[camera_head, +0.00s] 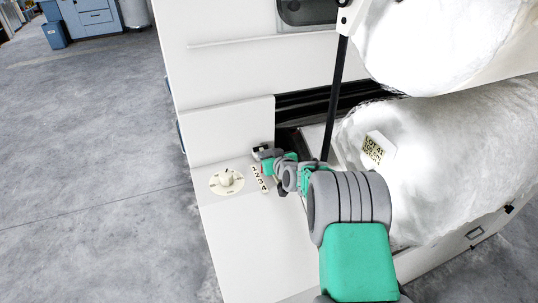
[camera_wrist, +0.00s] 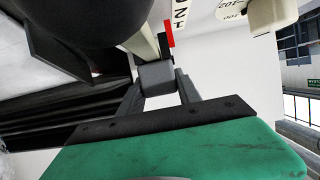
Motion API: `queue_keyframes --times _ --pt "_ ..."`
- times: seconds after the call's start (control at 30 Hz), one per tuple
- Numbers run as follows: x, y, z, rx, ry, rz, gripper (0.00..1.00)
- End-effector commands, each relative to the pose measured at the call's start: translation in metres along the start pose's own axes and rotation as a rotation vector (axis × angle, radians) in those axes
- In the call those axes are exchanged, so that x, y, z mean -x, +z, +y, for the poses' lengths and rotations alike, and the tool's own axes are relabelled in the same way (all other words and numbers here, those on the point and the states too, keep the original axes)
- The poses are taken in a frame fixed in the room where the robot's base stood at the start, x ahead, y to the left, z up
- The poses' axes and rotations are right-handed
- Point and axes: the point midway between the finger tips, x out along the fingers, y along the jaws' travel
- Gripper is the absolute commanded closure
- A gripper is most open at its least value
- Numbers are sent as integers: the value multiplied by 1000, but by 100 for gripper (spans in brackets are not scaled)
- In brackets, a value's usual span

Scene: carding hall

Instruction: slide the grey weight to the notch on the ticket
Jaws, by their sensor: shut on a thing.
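The grey weight (camera_wrist: 156,75) is a small block between my gripper's two fingers in the wrist view. My gripper (camera_wrist: 158,84) is shut on it. A pale bar (camera_wrist: 142,44) runs beyond the weight, with a red mark (camera_wrist: 168,33) beside it. In the head view my gripper (camera_head: 262,152) is at the machine's white ledge, above the numbered strip (camera_head: 259,178); the weight is hard to make out there. The ticket (camera_head: 376,148) is on the white roll at right. Its top line reads LOT 41; I cannot make out the lower lines.
A round dial (camera_head: 226,182) with a pale knob sits left of the numbered strip. A black rod (camera_head: 335,98) slants down close to my arm. Large white fibre rolls (camera_head: 460,150) fill the right side. Grey floor (camera_head: 90,150) lies open at left.

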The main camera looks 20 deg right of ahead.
Motion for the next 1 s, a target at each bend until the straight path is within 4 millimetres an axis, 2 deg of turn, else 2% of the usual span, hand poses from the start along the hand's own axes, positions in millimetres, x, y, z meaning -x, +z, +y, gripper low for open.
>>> queue_keyframes --times 0.07,0.4,0.87,1.0 --pt "0 0 0 0 0 0 73" --pt "0 0 0 0 0 0 100" --pt "0 0 0 0 0 0 100" --pt "6 4 0 0 0 -1 100"
